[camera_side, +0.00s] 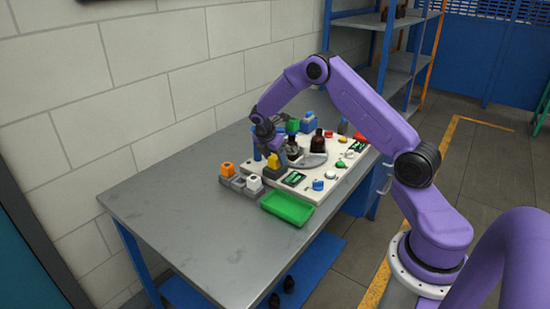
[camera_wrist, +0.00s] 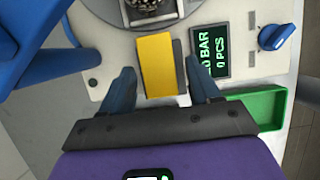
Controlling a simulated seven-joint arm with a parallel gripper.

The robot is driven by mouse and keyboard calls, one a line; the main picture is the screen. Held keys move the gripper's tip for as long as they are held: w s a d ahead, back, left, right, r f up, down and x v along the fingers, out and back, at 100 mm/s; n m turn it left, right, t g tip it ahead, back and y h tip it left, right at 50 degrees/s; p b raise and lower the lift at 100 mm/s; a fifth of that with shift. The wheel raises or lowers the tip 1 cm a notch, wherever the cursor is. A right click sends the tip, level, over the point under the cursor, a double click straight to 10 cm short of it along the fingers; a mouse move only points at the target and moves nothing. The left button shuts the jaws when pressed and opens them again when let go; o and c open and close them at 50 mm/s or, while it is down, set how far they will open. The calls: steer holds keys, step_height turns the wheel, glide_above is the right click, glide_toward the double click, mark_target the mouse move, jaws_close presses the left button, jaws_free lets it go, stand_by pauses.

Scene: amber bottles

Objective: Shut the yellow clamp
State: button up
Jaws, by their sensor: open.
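The yellow clamp (camera_wrist: 157,65) shows in the wrist view as a yellow block with a dark grey part along its right side. In the side view the yellow clamp (camera_side: 273,160) stands at the near left of the white board, partly hidden by my gripper. My gripper (camera_wrist: 160,68) is open, with one blue finger left of the clamp and the other right of it. There are gaps on both sides, and I see no contact. I cannot tell whether the clamp is open or shut.
A display (camera_wrist: 214,50) and a blue knob (camera_wrist: 274,37) lie right of the clamp. A green tray (camera_side: 288,208) sits at the board's front. Brown bottles (camera_side: 318,143) stand on a round plate behind. An orange-topped block (camera_side: 227,169) is to the left.

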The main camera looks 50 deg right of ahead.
steer(key=shift+d+f, duration=0.15)
steer(key=shift+f, duration=0.15)
jaws_close()
steer(key=shift+d, duration=1.8)
jaws_free()
steer(key=shift+d, duration=0.1)
